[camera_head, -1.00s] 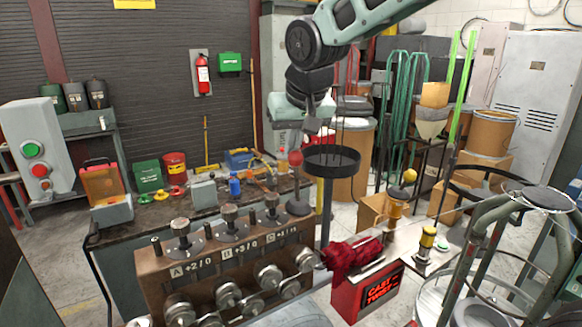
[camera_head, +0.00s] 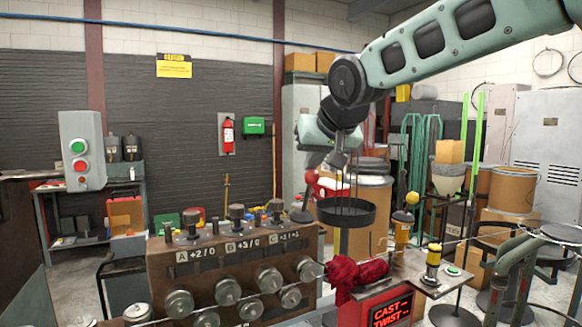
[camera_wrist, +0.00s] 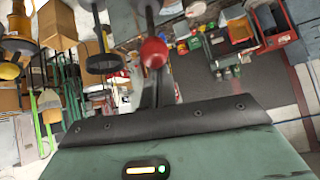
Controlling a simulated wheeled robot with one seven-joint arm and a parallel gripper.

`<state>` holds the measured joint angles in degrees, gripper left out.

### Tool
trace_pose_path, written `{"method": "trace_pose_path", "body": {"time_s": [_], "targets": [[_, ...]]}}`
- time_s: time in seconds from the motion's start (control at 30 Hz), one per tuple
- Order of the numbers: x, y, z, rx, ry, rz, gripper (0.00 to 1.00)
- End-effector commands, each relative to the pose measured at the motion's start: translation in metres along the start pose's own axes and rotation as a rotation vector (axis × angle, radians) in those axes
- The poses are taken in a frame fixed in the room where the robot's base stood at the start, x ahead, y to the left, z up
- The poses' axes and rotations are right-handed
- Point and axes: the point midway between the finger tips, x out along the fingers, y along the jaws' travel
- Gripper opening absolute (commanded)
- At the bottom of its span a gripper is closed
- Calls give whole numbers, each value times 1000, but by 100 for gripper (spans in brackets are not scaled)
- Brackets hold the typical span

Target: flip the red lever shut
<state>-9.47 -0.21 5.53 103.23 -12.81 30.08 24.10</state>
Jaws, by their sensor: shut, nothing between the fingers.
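A red ball knob on a thin dark rod shows in the wrist view (camera_wrist: 154,52), just beyond the fingertips. I take it for the red lever's knob. In the head view a red rounded part (camera_head: 312,177) sits beside my gripper (camera_head: 338,163), above the left rim of a round black pan (camera_head: 347,214). My gripper points down there, and its fingers (camera_wrist: 158,88) are shut and empty in the wrist view. I cannot tell whether they touch the knob. The lever's pivot is hidden.
A coiler block with rollers (camera_head: 235,270) stands front left of the pan. A red cloth (camera_head: 352,273) lies by the red display box (camera_head: 388,310). Yellow-topped posts (camera_head: 403,227) and a green frame (camera_head: 515,260) stand to the right. Drums and cabinets fill the back.

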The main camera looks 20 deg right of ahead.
Motion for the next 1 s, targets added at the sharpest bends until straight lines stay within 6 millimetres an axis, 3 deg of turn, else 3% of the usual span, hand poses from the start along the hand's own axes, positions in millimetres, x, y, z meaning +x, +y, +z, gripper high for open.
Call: {"method": "trace_pose_path", "body": {"time_s": [0.5,0.8,1.0], "targets": [[2,0,4,-1,-18,3,0],[1,2,-35,2,-8,2,0],[-36,3,-28,1,1,0,0]]}}
